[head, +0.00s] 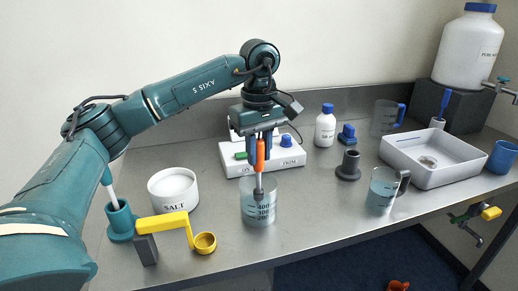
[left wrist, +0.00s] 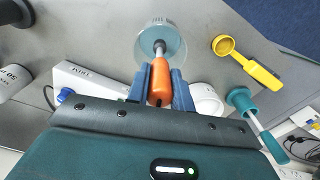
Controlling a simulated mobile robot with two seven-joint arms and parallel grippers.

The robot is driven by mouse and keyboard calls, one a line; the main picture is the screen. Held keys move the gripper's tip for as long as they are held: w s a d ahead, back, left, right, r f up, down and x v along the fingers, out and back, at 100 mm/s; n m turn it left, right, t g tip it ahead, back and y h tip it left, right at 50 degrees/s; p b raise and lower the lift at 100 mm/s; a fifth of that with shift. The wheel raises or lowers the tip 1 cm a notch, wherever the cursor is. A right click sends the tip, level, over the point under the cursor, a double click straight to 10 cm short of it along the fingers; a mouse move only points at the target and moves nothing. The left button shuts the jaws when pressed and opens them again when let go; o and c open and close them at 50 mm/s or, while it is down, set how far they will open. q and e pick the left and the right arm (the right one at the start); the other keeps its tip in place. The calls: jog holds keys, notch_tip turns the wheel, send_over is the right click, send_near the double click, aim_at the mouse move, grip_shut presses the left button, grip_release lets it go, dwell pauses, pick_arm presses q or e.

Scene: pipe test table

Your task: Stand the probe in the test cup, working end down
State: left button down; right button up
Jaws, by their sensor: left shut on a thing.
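The probe (head: 260,155) has an orange handle and a grey lower end. My left gripper (head: 261,146) is shut on its handle and holds it upright, grey end down. In the left wrist view the orange handle (left wrist: 160,84) sits between the two blue fingers. A clear graduated beaker (head: 260,214), which looks like the test cup, stands under the gripper with liquid in it. The probe's grey end shows within the beaker's outline, below its rim. I cannot tell whether it touches the bottom. The beaker also shows in the left wrist view (left wrist: 146,52). My right gripper is not in view.
A white meter box (head: 232,164) stands just behind the beaker. A salt tub (head: 173,190), a teal holder (head: 121,222) and a yellow scoop (head: 205,242) are to its left. A dark stand (head: 348,166), a clear jug (head: 381,192) and a white tray (head: 440,173) are to its right.

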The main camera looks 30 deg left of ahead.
pick_arm(q)
jog(key=shift+f, duration=0.1)
jog(key=c, duration=1.1)
grip_release()
jog(key=shift+c, duration=0.2)
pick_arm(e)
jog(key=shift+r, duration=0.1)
pick_arm(q)
notch_tip(320, 180, up, 12)
jog(key=shift+r+p, duration=0.1)
jog(key=shift+p, duration=1.05)
jog(key=shift+r, duration=0.55)
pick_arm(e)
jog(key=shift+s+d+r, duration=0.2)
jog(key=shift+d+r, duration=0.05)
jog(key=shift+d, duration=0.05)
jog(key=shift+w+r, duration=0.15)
